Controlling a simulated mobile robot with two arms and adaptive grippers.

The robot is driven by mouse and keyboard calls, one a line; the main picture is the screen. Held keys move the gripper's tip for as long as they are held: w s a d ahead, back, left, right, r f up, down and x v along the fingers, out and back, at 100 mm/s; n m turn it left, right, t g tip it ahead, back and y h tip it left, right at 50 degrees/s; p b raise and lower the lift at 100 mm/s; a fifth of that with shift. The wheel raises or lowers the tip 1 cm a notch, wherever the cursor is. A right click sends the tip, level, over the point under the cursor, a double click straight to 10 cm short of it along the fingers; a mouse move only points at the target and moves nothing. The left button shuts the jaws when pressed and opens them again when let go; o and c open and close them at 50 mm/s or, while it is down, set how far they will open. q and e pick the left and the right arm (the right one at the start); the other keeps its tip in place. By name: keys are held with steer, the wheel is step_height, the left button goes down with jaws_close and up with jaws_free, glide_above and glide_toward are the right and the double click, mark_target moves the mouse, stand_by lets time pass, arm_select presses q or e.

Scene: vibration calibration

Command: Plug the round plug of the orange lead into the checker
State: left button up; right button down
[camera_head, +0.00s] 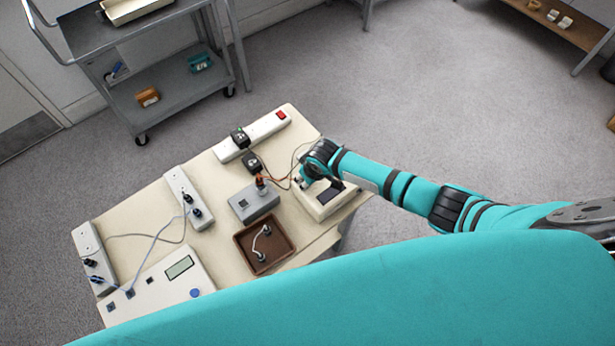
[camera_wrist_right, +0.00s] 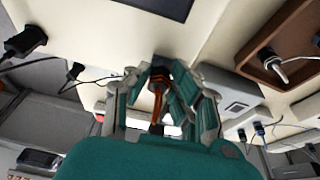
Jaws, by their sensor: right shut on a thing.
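The checker (camera_head: 318,209) is a cream box with a dark screen at the right end of the table. Its pale body and screen also fill the top of the right wrist view (camera_wrist_right: 100,35). My right gripper (camera_head: 303,182) is at the checker's left side, and in the wrist view (camera_wrist_right: 158,78) its fingers are shut around the dark round plug (camera_wrist_right: 159,73) of the orange lead (camera_wrist_right: 157,103). The plug's tip is against or very near the checker's side; I cannot tell whether it is inserted. My left gripper is not in view.
A grey box (camera_head: 247,210) with an orange plug stands left of the checker. A brown tray (camera_head: 241,243) holds a pale lead. A power strip (camera_head: 257,133) with black adapters lies behind. More strips (camera_head: 177,187) and a meter (camera_head: 150,290) crowd the left side.

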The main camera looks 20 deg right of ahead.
steer(key=c, duration=1.1)
jaws_free()
steer(key=shift+v, duration=2.55)
